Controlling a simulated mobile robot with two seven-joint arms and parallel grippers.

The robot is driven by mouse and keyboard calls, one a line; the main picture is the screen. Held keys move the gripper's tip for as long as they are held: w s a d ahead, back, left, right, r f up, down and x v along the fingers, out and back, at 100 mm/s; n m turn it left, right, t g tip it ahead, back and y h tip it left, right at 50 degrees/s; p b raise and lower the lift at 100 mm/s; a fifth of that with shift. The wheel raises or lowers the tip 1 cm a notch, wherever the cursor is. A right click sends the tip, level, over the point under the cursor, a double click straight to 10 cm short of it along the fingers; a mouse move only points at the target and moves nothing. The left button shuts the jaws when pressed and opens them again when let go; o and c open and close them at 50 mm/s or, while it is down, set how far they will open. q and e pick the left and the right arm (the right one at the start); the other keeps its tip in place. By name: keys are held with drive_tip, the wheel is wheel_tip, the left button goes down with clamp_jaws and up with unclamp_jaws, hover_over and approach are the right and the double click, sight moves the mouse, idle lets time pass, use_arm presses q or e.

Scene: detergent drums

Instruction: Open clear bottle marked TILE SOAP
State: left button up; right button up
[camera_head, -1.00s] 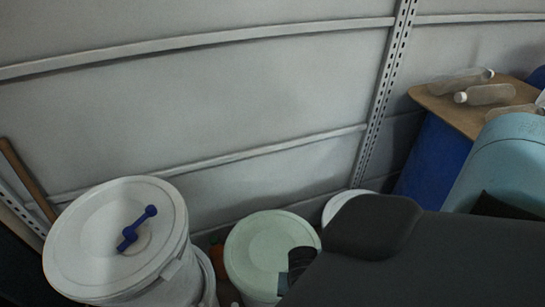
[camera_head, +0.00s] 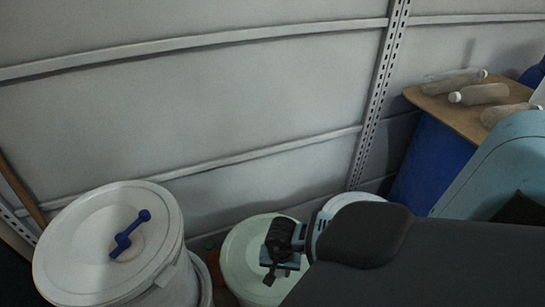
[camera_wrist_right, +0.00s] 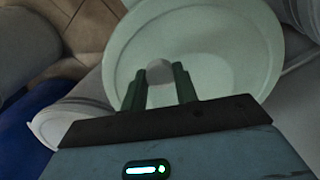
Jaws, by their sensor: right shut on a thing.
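Clear bottles with white caps lie on their sides on a wooden board at the right; one bottle (camera_head: 483,94) lies in front of another (camera_head: 452,83). No lettering is readable, so I cannot tell which is marked TILE SOAP. My right gripper (camera_head: 271,276) is above a pale green lidded drum (camera_head: 242,252), well left of these bottles. In the right wrist view, its fingers (camera_wrist_right: 159,88) are shut on a small pale round thing (camera_wrist_right: 159,73), perhaps a cap. My left gripper is not in view.
The wooden board (camera_head: 462,122) tops a blue drum (camera_head: 432,160). A ribbed grey wall (camera_head: 200,120) closes off the back.

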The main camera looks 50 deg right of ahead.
drive_tip(key=shift+w+d+f, duration=0.1)
drive_tip(key=shift+w+d, duration=0.2)
drive_tip(key=shift+w, duration=0.45)
drive_tip(key=shift+w+d+f, duration=0.1)
drive_tip(key=shift+w+d, duration=0.15)
drive_tip(key=shift+w, duration=0.5)
drive_tip(key=f, duration=0.1)
drive_tip(key=f+b, duration=0.1)
drive_tip(key=shift+w+f, duration=0.3)
drive_tip(key=shift+w, duration=0.05)
drive_tip(key=shift+f, duration=0.4)
drive_tip(key=shift+d, duration=0.1)
drive_tip(key=shift+f, duration=0.1)
drive_tip(key=shift+f, duration=0.1)
drive_tip(key=o, duration=1.1)
